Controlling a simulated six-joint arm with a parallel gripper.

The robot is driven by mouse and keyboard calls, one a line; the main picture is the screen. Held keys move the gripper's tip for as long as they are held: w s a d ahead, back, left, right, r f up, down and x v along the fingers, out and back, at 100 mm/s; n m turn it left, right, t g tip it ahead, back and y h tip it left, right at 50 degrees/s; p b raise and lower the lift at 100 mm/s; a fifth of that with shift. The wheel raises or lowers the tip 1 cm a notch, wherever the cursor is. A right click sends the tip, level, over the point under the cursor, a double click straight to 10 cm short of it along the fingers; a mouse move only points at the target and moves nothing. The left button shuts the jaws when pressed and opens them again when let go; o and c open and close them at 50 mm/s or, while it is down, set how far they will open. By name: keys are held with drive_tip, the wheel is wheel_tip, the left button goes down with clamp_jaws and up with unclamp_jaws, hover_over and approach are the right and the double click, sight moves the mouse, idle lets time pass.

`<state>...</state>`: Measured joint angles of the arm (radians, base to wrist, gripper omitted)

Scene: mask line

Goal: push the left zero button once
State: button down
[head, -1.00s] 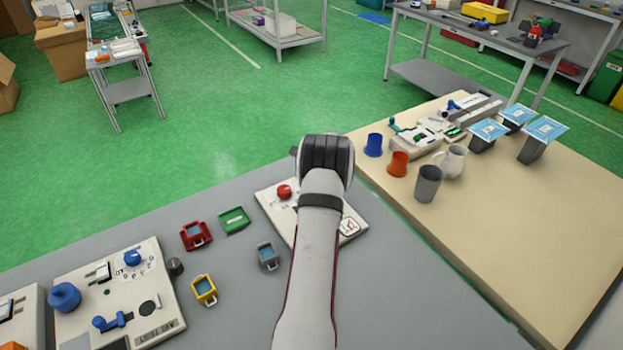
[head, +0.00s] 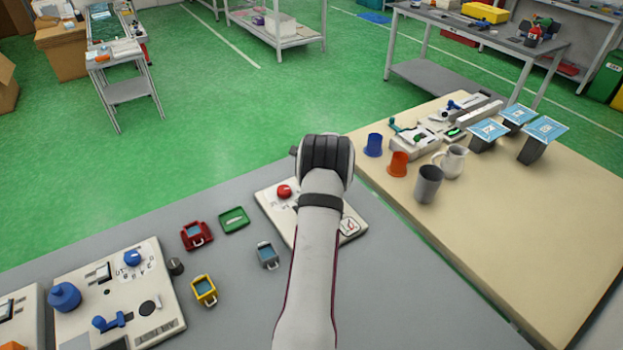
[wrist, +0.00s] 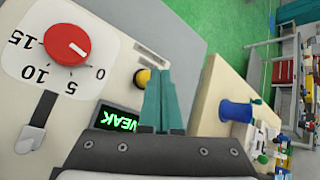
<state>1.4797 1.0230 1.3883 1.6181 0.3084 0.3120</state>
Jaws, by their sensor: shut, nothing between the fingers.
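In the wrist view my gripper (wrist: 163,72) has its teal fingers together with nothing between them. The fingertips are close to a yellow button (wrist: 142,78) in a dark surround on the panel (wrist: 130,45); I cannot tell whether they touch. That panel has a red knob (wrist: 66,44) on a numbered dial, a slider (wrist: 36,122) and a green lit display (wrist: 115,118) that reads WEAK upside down. In the head view my arm and gripper (head: 325,160) hide much of this panel (head: 268,204). No zero label is readable beside the yellow button.
Another panel (head: 120,300) with a blue knob (head: 132,258) lies at the lower left. Small red (head: 195,236), green (head: 234,219), grey (head: 267,255) and yellow (head: 204,290) items lie between. Cups and a jug (head: 452,160) stand on the beige table at right.

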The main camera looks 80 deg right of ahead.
idle(0.8)
drive_tip(key=shift+f, duration=0.4)
drive_tip(key=shift+f, duration=0.45)
idle(0.5)
drive_tip(key=shift+r, duration=0.9)
wheel_tip(320, 180, up, 5)
drive_tip(key=shift+f, duration=0.1)
idle(0.3)
idle(0.6)
